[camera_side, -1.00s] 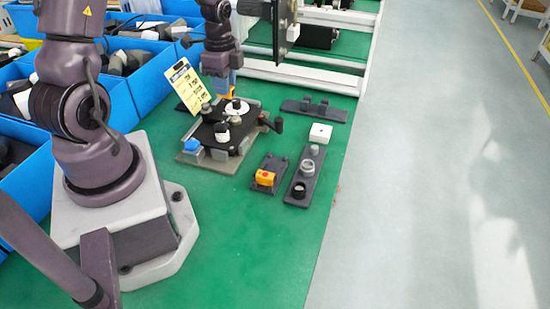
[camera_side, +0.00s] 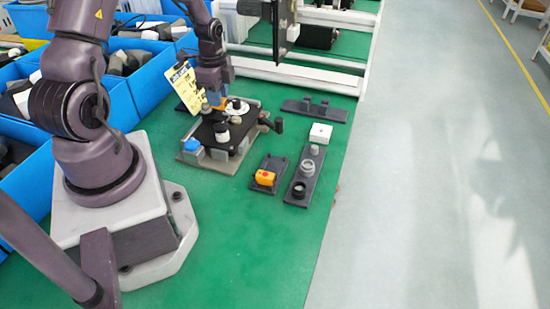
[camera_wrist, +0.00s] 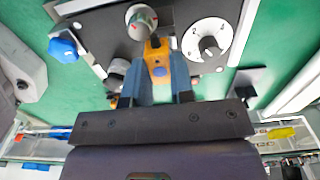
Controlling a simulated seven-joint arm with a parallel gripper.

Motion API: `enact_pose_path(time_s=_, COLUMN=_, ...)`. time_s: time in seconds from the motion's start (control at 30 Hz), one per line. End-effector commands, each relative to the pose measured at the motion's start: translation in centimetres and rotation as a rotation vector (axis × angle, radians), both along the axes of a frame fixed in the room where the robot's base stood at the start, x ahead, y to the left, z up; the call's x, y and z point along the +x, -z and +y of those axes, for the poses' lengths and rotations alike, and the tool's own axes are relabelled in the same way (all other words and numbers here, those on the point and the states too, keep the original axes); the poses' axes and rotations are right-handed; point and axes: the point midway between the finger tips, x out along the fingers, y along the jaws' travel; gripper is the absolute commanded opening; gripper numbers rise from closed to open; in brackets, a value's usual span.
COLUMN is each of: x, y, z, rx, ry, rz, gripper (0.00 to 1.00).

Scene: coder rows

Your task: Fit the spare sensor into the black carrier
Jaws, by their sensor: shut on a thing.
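My gripper (camera_side: 218,98) is over the far part of a fixture with a black top plate (camera_side: 204,134). In the wrist view its blue-grey fingers (camera_wrist: 160,80) are shut on a small orange-yellow sensor (camera_wrist: 157,56) with a dark round spot on it. The sensor's far end is beside a grey knob with a red mark (camera_wrist: 141,22). I cannot tell whether it touches the plate or sits in anything. Which part is the black carrier is not clear, and the sensor's underside is hidden.
A white numbered dial (camera_wrist: 205,40) and a blue knob (camera_wrist: 63,50) are on the fixture. A yellow tag (camera_side: 186,88) stands behind it. Blue bins (camera_side: 105,100) are at left.

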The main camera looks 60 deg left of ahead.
Motion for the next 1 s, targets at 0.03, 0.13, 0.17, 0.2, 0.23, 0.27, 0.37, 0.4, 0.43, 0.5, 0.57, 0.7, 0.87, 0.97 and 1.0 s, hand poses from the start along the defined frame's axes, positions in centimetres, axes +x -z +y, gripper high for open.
enact_pose_path(time_s=0.03, x=0.0, y=0.0, z=0.0, rx=0.0, ry=0.0, rz=0.0, gripper=0.0)
enact_pose_path(time_s=0.13, x=0.0, y=0.0, z=0.0, rx=0.0, ry=0.0, rz=0.0, gripper=0.0)
enact_pose_path(time_s=0.17, x=0.0, y=-0.1, z=0.0, rx=0.0, ry=0.0, rz=0.0, gripper=0.0)
enact_pose_path(time_s=0.2, x=0.0, y=-0.1, z=0.0, rx=0.0, ry=0.001, rz=0.0, gripper=0.0)
enact_pose_path(time_s=0.23, x=0.0, y=-0.1, z=0.0, rx=0.0, ry=0.001, rz=0.0, gripper=0.0)
enact_pose_path(time_s=0.27, x=0.0, y=-0.1, z=0.0, rx=0.0, ry=0.001, rz=0.0, gripper=0.0)
enact_pose_path(time_s=0.37, x=0.0, y=-0.1, z=0.0, rx=0.0, ry=0.0, rz=0.0, gripper=0.0)
enact_pose_path(time_s=0.4, x=0.0, y=-0.1, z=0.0, rx=0.0, ry=0.0, rz=0.0, gripper=0.0)
enact_pose_path(time_s=0.43, x=0.0, y=-0.1, z=0.0, rx=0.0, ry=0.0, rz=0.0, gripper=0.0)
enact_pose_path(time_s=0.5, x=0.0, y=0.0, z=0.0, rx=0.0, ry=0.0, rz=0.0, gripper=0.0)
enact_pose_path(time_s=0.57, x=0.0, y=0.1, z=0.0, rx=-0.001, ry=0.0, rz=0.001, gripper=0.0)
enact_pose_path(time_s=0.7, x=0.0, y=0.6, z=0.0, rx=-0.001, ry=0.0, rz=0.001, gripper=0.0)
enact_pose_path(time_s=0.87, x=0.0, y=1.4, z=0.0, rx=-0.001, ry=0.0, rz=0.001, gripper=0.0)
enact_pose_path(time_s=0.97, x=0.0, y=1.8, z=0.0, rx=-0.001, ry=0.0, rz=0.001, gripper=0.0)
enact_pose_path(time_s=1.0, x=0.0, y=1.9, z=0.0, rx=-0.001, ry=0.0, rz=0.001, gripper=0.0)
